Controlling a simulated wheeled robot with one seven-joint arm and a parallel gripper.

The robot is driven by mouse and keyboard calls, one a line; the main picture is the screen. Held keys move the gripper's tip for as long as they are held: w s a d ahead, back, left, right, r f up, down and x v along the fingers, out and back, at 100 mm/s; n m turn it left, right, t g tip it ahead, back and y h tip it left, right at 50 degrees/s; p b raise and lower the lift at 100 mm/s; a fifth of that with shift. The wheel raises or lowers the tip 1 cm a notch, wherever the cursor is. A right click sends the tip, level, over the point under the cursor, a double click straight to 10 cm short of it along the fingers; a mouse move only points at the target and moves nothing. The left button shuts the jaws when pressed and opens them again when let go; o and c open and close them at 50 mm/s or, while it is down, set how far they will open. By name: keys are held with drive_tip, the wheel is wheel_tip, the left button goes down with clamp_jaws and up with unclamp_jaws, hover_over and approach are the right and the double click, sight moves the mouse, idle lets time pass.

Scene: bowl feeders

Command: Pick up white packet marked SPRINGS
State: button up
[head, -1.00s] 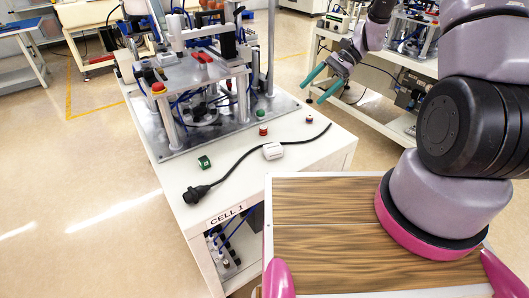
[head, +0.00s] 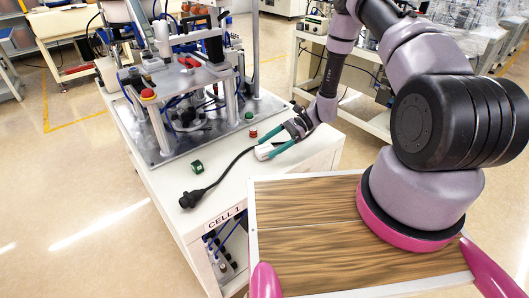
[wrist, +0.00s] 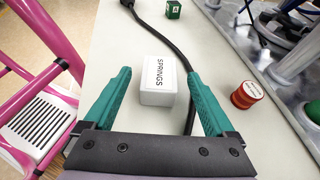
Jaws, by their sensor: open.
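The white packet marked SPRINGS (wrist: 158,82) lies on the white bench top, its dark lettering readable in the wrist view. It also shows in the head view (head: 264,152), partly covered by my gripper's fingers. My gripper (wrist: 157,92) is open, with one green finger on each side of the packet. A gap shows between the packet and each finger, and nothing is held. In the head view my gripper (head: 270,145) is low over the bench's right part. I cannot tell the exact height of the fingertips above the bench.
A black cable (wrist: 172,35) runs past the packet and passes under the right finger. A red spool (wrist: 246,94) stands to the right. A green cube (wrist: 173,9) sits beyond. The metal fixture (head: 190,85) stands on the bench (head: 225,200) at the left.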

sight(257, 153)
drive_tip(key=shift+r+x, duration=0.2)
drive_tip(key=shift+x, duration=2.45)
drive_tip(key=shift+a, duration=0.1)
clamp_jaws()
